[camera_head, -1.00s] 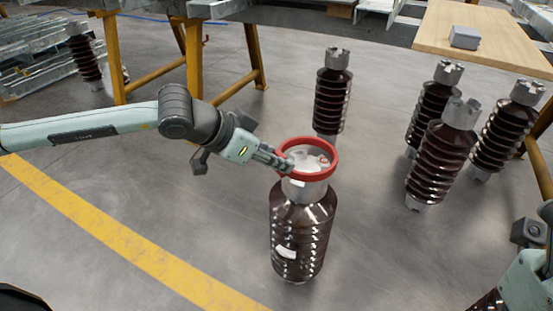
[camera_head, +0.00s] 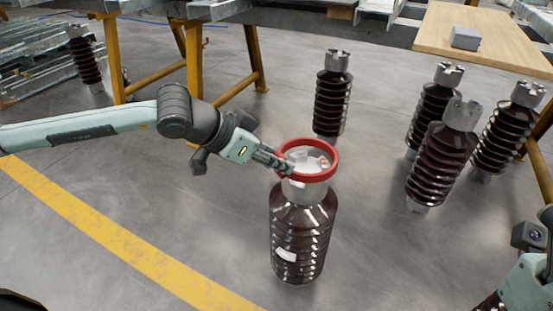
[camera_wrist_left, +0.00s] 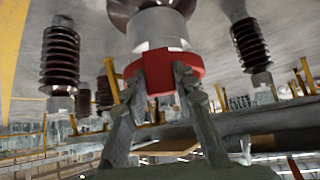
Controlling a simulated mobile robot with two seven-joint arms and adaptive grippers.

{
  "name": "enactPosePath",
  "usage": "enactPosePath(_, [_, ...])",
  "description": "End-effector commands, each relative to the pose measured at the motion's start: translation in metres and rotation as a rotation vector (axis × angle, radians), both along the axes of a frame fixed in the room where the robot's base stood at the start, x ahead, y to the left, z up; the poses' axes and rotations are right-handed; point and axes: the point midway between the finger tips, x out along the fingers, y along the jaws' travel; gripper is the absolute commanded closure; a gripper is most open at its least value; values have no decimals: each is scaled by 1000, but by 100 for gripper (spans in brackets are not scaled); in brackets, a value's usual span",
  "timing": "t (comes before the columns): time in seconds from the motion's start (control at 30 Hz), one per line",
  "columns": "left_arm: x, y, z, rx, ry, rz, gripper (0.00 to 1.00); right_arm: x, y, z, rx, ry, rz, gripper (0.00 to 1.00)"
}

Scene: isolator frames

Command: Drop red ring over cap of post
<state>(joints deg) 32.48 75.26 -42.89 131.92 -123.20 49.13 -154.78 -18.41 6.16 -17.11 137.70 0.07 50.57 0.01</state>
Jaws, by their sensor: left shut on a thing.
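The red ring (camera_head: 322,177) is around or just above the silver cap (camera_head: 309,160) of the nearest brown ribbed post (camera_head: 302,235), which stands upright on the floor. My left gripper (camera_head: 286,166) is shut on the ring's left side. In the left wrist view, both fingers (camera_wrist_left: 159,88) pinch the red ring (camera_wrist_left: 196,62), with the pale cap (camera_wrist_left: 158,30) next to it. Whether the ring touches the cap I cannot tell. My right gripper is not clearly visible; part of my right arm shows at the lower right edge.
Several similar brown posts stand behind and to the right, one just behind (camera_head: 332,95) and another at the right (camera_head: 441,160). A wooden table (camera_head: 490,40) with a grey box (camera_head: 465,38) is at the upper right. Yellow-legged trestles (camera_head: 195,70) stand at the back left.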

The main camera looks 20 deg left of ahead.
Motion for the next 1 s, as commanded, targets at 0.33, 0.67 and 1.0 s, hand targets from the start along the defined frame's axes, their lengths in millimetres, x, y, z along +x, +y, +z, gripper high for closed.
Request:
enactPosePath(0.33, [0,0,0,-1,-1,0,100,1,0,-1,-2,0,-1,29])
enactPosePath(0.67, [0,0,0,0,-2,0,100,0,0,-8,-1,0,0,29])
enactPosePath(1.0, [0,0,-1,0,-1,-1,100,0,0,-9,0,0,0,29])
